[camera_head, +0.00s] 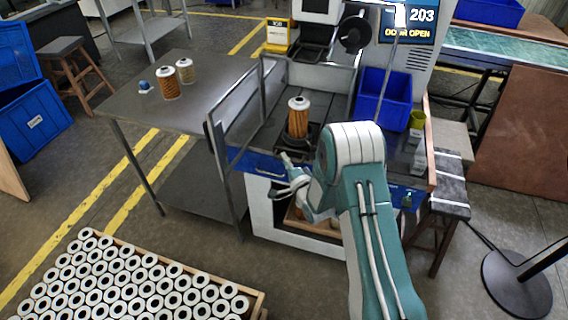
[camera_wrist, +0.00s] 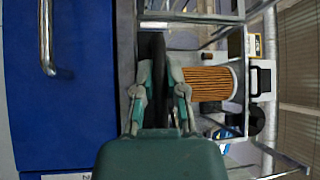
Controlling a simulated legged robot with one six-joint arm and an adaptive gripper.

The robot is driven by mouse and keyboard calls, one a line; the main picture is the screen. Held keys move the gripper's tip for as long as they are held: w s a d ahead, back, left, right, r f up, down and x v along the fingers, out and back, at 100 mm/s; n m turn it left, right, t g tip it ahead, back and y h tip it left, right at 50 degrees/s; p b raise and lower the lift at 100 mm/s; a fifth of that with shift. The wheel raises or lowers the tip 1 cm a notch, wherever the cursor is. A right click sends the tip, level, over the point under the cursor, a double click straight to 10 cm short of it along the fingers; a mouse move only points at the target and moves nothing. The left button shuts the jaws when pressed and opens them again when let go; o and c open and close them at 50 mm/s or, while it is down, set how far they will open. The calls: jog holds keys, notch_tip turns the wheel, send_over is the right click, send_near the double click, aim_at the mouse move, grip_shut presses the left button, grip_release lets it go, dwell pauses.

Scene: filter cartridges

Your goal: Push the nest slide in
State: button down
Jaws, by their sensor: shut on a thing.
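An orange pleated filter cartridge (camera_head: 299,118) stands upright on the dark nest slide (camera_head: 268,134) inside the open machine enclosure. In the wrist view the cartridge (camera_wrist: 209,83) appears sideways, just beyond my fingers. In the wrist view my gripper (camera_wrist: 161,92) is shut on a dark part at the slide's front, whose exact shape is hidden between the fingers. The cartridge is apart from the fingers.
Clear panels and metal frame bars (camera_head: 217,150) flank the slide. A blue bin (camera_head: 384,97) stands on the right. Two cartridges (camera_head: 168,82) stand on the left table (camera_head: 205,85). A crate of white-topped cartridges (camera_head: 255,299) lies low at front left. The screen (camera_head: 410,20) reads door open.

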aim_at(288, 153)
jog(key=shift+w+d+f, duration=0.15)
jog(key=shift+w+d, duration=0.1)
jog(key=shift+w, duration=0.5)
jog(key=shift+w+d+f, duration=0.1)
jog(key=shift+w+d, duration=0.15)
jog(key=shift+w, duration=0.45)
jog(key=c, duration=0.7)
grip_release()
jog(key=shift+v, duration=3.95)
jog(key=shift+a, duration=0.1)
